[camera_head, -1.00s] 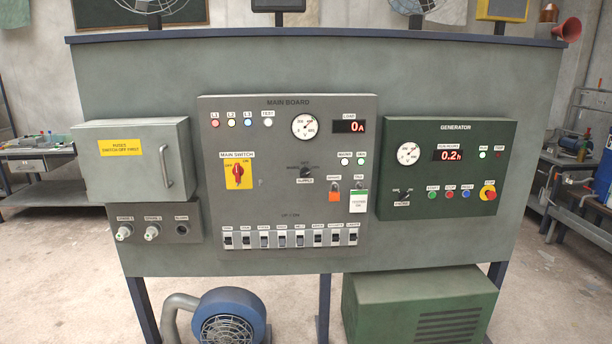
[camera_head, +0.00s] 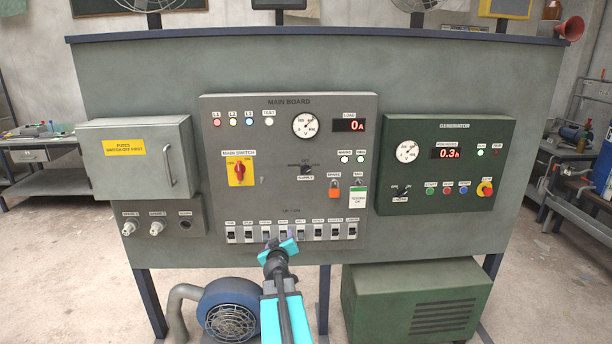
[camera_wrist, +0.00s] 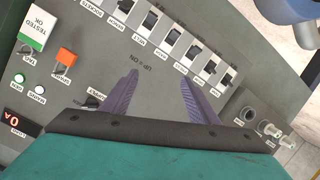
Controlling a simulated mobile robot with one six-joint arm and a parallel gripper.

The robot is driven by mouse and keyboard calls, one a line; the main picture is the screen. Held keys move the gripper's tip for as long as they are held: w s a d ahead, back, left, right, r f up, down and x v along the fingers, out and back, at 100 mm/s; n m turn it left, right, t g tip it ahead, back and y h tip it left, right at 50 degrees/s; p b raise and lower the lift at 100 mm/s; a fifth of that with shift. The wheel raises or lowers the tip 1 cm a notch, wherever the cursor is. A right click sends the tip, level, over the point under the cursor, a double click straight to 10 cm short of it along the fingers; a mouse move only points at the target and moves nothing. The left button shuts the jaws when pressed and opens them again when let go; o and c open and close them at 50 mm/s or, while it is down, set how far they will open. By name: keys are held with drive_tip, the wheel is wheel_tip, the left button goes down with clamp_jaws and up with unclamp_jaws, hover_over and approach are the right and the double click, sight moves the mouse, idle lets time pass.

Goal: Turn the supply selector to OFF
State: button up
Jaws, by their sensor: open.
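The supply selector (camera_head: 307,170) is a small dark knob in the middle of the grey main board (camera_head: 215,180), above its SUPPLY label. Its exact pointing is too small to tell. In the wrist view the selector (camera_wrist: 90,104) shows at the lower left, partly hidden by my gripper's body. My gripper (camera_head: 281,238) is in front of the row of breaker switches, below and slightly left of the selector. In the wrist view my gripper (camera_wrist: 160,78) has its two purple fingers apart with nothing between them, over the bare panel by the "UP = ON" marking.
Several black breaker switches (camera_head: 248,232) line the board's bottom. The red main switch (camera_head: 239,171) is at left. An orange padlock (camera_head: 334,190) and a green-white tag (camera_head: 357,197) hang right of the selector. The green generator panel (camera_head: 463,172) is further right.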

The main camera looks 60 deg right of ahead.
sight(307, 173)
drive_tip(key=s+d+r+t+h+p, duration=0.1)
drive_tip(key=s+d+r, duration=0.2)
drive_tip(key=r, duration=0.6)
drive_tip(key=s+d+r+n+t+h+p, duration=0.1)
drive_tip(key=s+d+r, duration=0.2)
drive_tip(key=d+r, duration=0.2)
wheel_tip(307, 173, up, 4)
drive_tip(key=shift+s+d+f, duration=0.15)
drive_tip(key=shift+s+d, duration=0.2)
drive_tip(key=shift+s, duration=0.05)
drive_tip(key=shift+d, duration=0.1)
drive_tip(key=shift+r+b+x, duration=0.15)
drive_tip(key=shift+x, duration=3.25)
drive_tip(key=shift+r+b+x, duration=0.15)
drive_tip(key=shift+x, duration=3.25)
